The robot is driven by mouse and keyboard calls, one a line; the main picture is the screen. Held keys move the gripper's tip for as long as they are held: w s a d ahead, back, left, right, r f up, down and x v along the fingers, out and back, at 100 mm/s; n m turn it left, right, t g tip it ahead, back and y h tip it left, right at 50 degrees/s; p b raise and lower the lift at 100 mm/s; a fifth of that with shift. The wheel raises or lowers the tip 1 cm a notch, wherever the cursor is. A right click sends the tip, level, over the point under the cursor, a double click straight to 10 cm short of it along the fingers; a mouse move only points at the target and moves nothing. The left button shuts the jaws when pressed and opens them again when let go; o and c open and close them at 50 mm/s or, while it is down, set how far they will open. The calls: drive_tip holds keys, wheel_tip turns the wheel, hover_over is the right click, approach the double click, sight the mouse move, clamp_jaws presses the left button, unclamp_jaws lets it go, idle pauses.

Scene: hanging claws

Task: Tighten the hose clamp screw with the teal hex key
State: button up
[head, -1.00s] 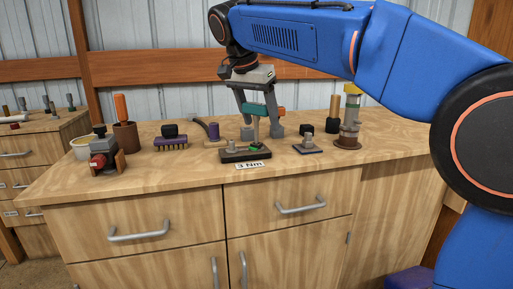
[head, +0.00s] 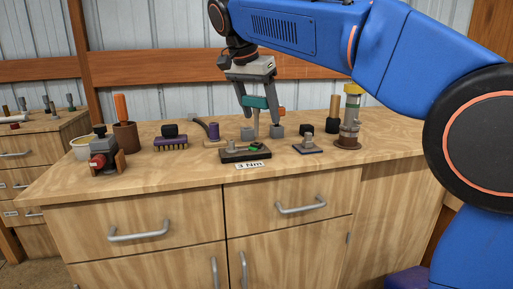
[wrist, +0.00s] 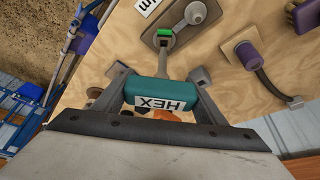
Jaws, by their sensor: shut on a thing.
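My gripper (head: 262,131) is shut on the teal hex key (head: 258,102), held above the bench with its grey shank pointing down. In the wrist view the key's teal handle (wrist: 165,92), marked HEX, sits between the fingers. The shank's tip appears near a green piece (head: 255,148) on a dark plate (head: 234,157); contact is unclear. The plate also carries a grey round post (head: 232,144), and a "3 Nm" label (head: 250,165) is at its front. A red cylinder with a dark knob (head: 103,147) is at the left. I cannot tell for certain which part is the hose clamp screw.
A small plate with a grey post (head: 308,147) lies right of the dark plate. A purple brush-like piece (head: 171,143) and a brown cup (head: 125,136) stand left. The bench front is clear.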

drive_tip(key=shift+r, duration=0.15)
drive_tip(key=shift+r, duration=1.85)
drive_tip(key=shift+n+t+y, duration=0.3)
drive_tip(key=shift+n+y, duration=0.1)
drive_tip(key=shift+n, duration=0.7)
drive_tip(key=n, duration=0.2)
drive_tip(key=n+y, duration=0.1)
drive_tip(key=shift+w+a+n, duration=0.15)
drive_tip(key=shift+a+n, duration=0.2)
drive_tip(key=shift+n, duration=0.05)
drive_tip(key=shift+y, duration=0.3)
drive_tip(key=shift+a+n+y, duration=0.1)
drive_tip(key=shift+n+y, duration=0.3)
drive_tip(key=shift+n, duration=0.8)
drive_tip(key=shift+a+n+y, duration=0.25)
drive_tip(key=shift+n+y, duration=0.35)
drive_tip(key=shift+n, duration=1.1)
